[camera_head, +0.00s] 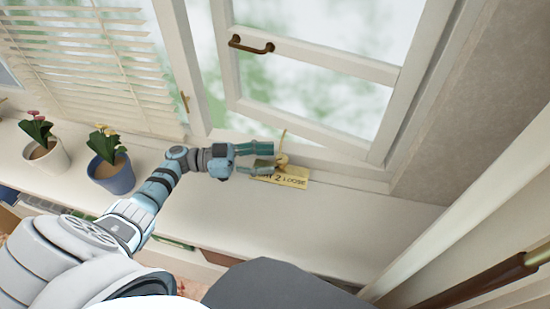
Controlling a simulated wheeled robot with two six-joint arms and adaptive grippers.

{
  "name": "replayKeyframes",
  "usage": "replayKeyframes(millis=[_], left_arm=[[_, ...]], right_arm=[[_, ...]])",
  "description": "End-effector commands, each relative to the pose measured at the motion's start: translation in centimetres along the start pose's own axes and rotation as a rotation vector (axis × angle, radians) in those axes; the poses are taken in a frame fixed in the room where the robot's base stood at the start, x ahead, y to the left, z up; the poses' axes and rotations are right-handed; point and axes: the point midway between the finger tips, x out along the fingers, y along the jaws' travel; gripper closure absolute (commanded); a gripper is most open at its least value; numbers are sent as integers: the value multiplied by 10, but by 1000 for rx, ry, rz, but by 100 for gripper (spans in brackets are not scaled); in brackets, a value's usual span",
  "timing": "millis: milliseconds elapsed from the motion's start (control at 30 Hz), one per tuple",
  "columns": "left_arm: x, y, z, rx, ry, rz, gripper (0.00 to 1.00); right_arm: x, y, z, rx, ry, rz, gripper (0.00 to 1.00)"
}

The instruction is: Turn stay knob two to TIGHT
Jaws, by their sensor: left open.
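A small brass-coloured stay knob (283,160) sits at the bottom of the window frame, with a thin stay rod rising from it. A yellow label (292,181) just below it shows "2 LOOSE"; its left part is hidden behind my gripper. My left gripper (272,159) reaches in from the left, its jaws open, with the fingertips right beside the knob. I cannot tell whether they touch it. My right gripper is not in view.
The window sash (315,122) with a brass handle (251,45) stands above the sill (270,222). A blue pot (113,178) and a white pot (47,158) with flowers stand at the left, below the blinds (85,62). The sill right of the label is clear.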

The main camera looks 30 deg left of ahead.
Motion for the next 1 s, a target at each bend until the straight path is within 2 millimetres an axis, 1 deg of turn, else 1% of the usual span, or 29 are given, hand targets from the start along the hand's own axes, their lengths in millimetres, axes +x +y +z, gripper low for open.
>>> replayKeyframes(millis=[33,100,200,333,467,900,967,1000], left_arm=[[-14,-1,1,-1,-5,-2,51],[-35,-1,1,-2,-5,-3,51],[-61,-1,1,-2,-4,-3,51],[-83,-1,0,0,-1,-2,51],[-90,0,0,0,0,-1,51],[-89,0,0,0,0,0,51],[-89,0,-2,0,0,0,51],[-89,0,-6,0,0,0,51]], right_arm=[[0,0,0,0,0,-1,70],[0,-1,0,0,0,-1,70],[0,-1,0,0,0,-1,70],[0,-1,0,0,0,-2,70],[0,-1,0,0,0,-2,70],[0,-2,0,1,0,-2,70],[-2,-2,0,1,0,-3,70],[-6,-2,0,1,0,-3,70]])
